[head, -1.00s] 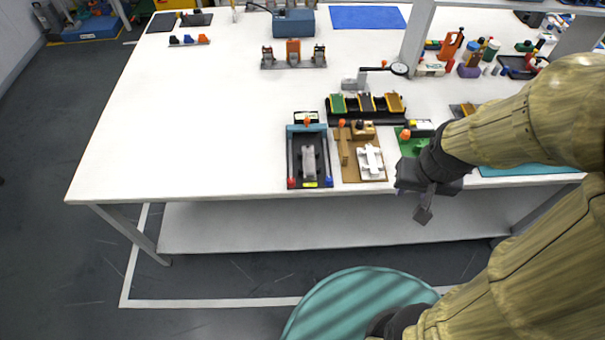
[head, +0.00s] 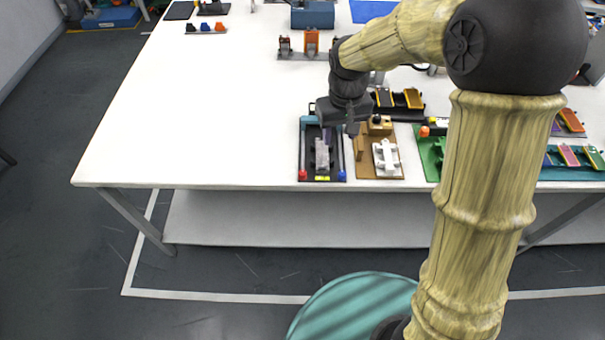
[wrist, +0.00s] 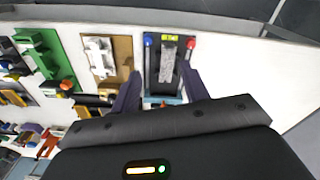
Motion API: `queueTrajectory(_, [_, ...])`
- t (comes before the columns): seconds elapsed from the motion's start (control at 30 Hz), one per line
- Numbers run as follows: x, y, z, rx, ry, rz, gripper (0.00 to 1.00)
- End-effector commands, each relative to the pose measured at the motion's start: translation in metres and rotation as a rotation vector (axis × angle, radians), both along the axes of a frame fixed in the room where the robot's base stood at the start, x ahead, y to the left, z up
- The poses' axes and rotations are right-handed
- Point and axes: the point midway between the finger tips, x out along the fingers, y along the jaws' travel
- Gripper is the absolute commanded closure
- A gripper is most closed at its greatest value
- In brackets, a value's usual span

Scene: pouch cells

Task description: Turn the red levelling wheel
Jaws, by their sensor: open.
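The red levelling wheel (head: 302,175) is at the front left corner of a dark fixture (head: 311,168) near the table's front edge. In the wrist view the red wheel (wrist: 190,42) shows at the upper right of the fixture. A blue wheel (head: 342,175) is at the other front corner, with a yellow-green label between them. A grey block (head: 322,155) lies in the middle of the fixture. My gripper (head: 351,128) is above the fixture's back end, pointing down. In the wrist view its two fingers (wrist: 161,74) are apart with nothing held, and both wheels lie beyond the fingertips.
A brown board (head: 366,172) with a white part stands close to the right of the fixture, then a green board (head: 430,160). A black stand with coloured trays (head: 413,98) is behind. The table (head: 200,130) to the left is bare.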

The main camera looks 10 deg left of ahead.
Motion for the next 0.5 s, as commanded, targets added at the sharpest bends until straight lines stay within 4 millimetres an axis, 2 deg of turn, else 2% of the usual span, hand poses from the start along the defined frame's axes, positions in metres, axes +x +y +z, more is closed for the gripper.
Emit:
queueTrajectory(0.03, [0.005,0.027,-0.012,-0.003,0.015,0.051,0.55])
queueTrajectory(0.1, [0.008,0.055,-0.019,-0.009,0.032,0.102,0.55])
queueTrajectory(0.2, [0.009,0.08,-0.023,-0.015,0.046,0.148,0.55])
queueTrajectory(0.3, [0.009,0.09,-0.024,-0.018,0.053,0.165,0.55])
queueTrajectory(0.5, [0.009,0.091,-0.023,-0.018,0.053,0.166,0.55])
